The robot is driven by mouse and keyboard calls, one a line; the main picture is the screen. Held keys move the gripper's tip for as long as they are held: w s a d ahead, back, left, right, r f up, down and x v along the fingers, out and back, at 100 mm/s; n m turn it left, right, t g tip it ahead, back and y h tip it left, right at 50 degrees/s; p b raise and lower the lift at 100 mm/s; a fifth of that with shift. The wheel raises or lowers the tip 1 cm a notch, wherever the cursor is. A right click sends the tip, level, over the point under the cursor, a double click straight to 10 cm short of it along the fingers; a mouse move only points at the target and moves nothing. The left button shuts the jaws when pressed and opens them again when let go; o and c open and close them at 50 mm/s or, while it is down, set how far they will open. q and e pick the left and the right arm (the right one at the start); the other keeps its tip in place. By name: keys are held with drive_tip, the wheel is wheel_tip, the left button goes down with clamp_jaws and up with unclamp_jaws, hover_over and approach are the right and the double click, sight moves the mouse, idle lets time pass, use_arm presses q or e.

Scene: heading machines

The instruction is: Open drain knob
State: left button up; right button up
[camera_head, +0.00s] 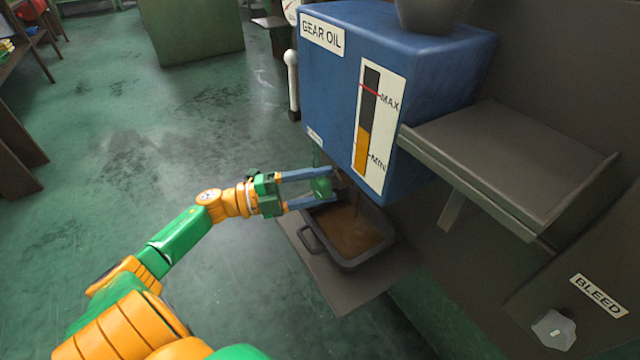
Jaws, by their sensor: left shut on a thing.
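The green drain knob (321,187) sits low on the blue gear oil tank (335,75), just under its lower edge. My left gripper (324,186) reaches in from the left, with one blue finger above the knob and one below. It is shut on the knob, and the fingers partly cover it. Behind the knob, a dark spout is partly hidden. A thin brown stream (357,208) appears to fall from there into the dark drain pan (310,238), which holds brown oil. My right gripper is not in view.
The pan stands on a flat grey plate (345,289) below the tank. A grey shelf (510,160) juts out right of the tank. A grey knob (553,330) labelled BLEED is at lower right. A white-topped lever (292,85) stands left of the tank. The green floor at left is clear.

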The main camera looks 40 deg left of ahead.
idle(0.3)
use_arm(q)
drive_tip(key=o, duration=1.4)
drive_tip(key=shift+c, duration=0.2)
